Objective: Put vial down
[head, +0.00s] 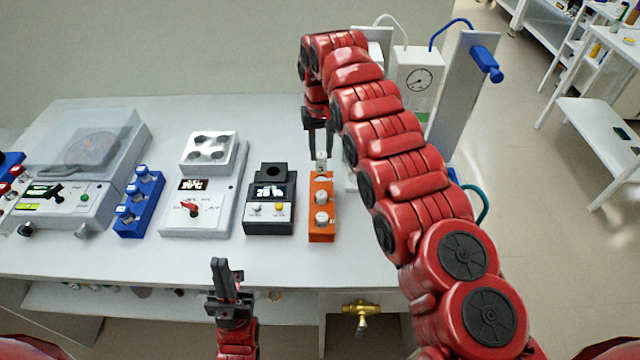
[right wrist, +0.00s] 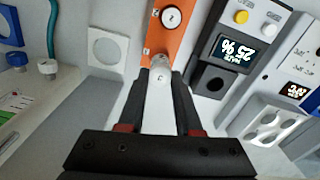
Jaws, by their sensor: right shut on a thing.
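My right gripper (head: 319,143) is at the back end of the orange rack (head: 322,236), pointing down. It is shut on a clear vial with a pale cap (right wrist: 160,76), which also shows just below the fingertips in the head view (head: 321,160). The vial is over or in the rack's end position; I cannot tell how deep it sits. Two white-capped vials (head: 321,197) (head: 321,218) stand in the rack nearer the front. My left gripper (head: 228,272) is low in front of the bench, away from the rack; its finger gap is unclear.
A dark device with a lit display (head: 270,198) stands close left of the rack. Further left are a white device with a red knob (head: 200,205), a blue vial rack (head: 138,205) and a lidded machine (head: 85,165). A gauge box (head: 417,80) stands behind my right arm.

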